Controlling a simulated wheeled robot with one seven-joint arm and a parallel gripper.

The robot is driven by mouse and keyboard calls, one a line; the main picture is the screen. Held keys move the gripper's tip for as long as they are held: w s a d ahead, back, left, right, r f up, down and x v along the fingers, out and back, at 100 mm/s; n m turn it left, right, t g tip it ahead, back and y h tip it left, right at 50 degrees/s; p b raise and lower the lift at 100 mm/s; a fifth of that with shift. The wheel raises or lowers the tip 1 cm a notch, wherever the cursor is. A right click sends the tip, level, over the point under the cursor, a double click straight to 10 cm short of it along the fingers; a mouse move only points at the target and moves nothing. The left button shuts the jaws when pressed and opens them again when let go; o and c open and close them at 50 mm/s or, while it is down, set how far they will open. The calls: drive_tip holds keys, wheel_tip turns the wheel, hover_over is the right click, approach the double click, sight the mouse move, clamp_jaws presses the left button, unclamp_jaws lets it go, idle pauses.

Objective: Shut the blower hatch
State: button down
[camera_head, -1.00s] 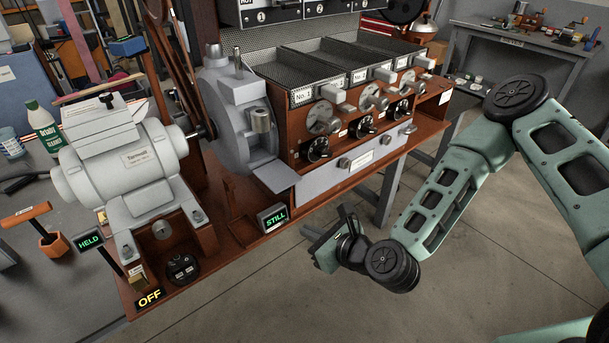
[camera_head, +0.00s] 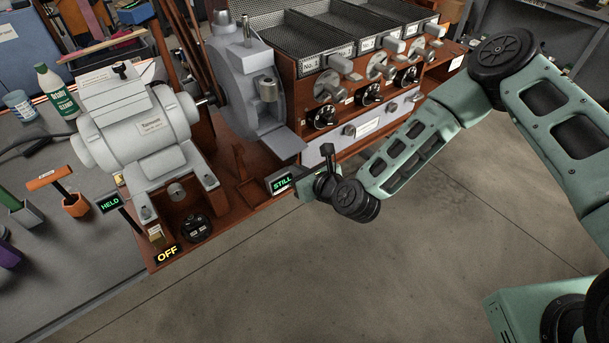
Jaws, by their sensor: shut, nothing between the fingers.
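The grey blower housing (camera_head: 238,95) stands on the brown bench, right of the motor. A flat grey plate (camera_head: 282,144), which looks like its hatch, juts out from the housing's lower right toward the front. My gripper (camera_head: 316,172) is shut and empty, in front of the bench edge, to the right of and lower in the picture than the plate. It looks apart from the plate. The fingertips are small and partly hidden by my wrist.
A "STILL" display (camera_head: 280,183) sits close left of my gripper. The grey motor (camera_head: 142,128), a "HELD" sign (camera_head: 110,203) and an "OFF" sign (camera_head: 167,254) are further left. The roaster drawer front (camera_head: 340,137) is behind my forearm. The floor in front is free.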

drive_tip(key=shift+r, duration=0.65)
drive_tip(key=shift+r+p, duration=0.15)
drive_tip(key=shift+p, duration=0.2)
